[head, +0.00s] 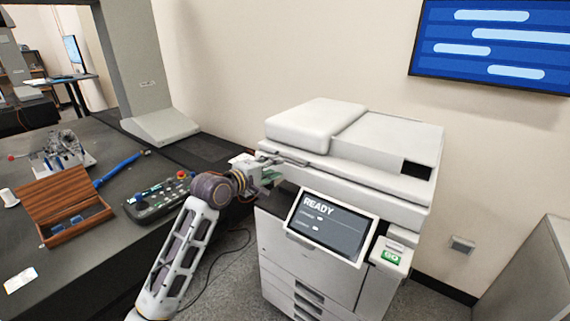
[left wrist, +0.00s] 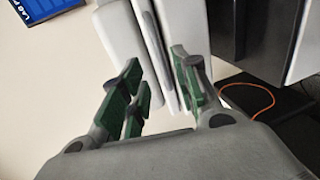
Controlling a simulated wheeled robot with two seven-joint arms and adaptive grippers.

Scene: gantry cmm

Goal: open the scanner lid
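The white scanner lid (head: 378,142) lies flat and closed on top of the copier (head: 310,262), with a raised feeder on its left part. My left gripper (head: 272,170) is at the lid's front left corner, and its fingertips are partly hard to make out there. In the left wrist view the left gripper (left wrist: 158,82) is open, with its green-padded fingers apart. The lid (left wrist: 122,42) and the copier's upper edge show between and just beyond them. I cannot tell whether any pad touches. My right gripper is in neither view.
The copier's tilted READY screen (head: 330,228) and a green-labelled panel (head: 391,257) project at its front. A dark table (head: 85,265) on the left holds a control pendant (head: 158,197) and a wooden box (head: 66,212). A grey cabinet (head: 535,275) stands at right.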

